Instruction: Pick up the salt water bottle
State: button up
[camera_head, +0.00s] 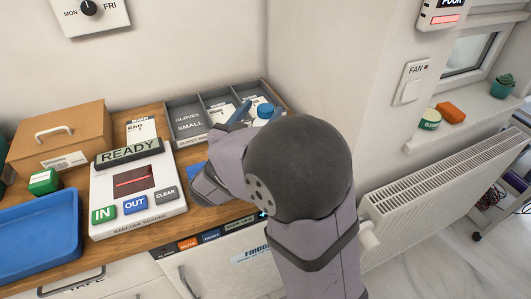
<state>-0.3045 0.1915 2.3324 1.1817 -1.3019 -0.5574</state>
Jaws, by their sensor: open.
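Whether the fingers touch the bottle is hidden.
The grey divided tray (184,109) holds glove packs at the wall. A radiator (440,190) is at right.

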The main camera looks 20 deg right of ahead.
aim_at(268, 106)
jog(key=shift+s+a+f+b, duration=0.15)
jog(key=shift+f+b, duration=0.5)
jog(key=shift+f, duration=0.05)
jog(key=shift+w+d+r, duration=0.1)
jog(key=shift+w+d, duration=0.3)
jog(key=shift+d, duration=0.1)
jog(key=p+x, duration=0.2)
jog(key=x, duration=0.4)
jog(key=shift+d, duration=0.1)
jog(key=shift+s, duration=0.1)
grip_shut()
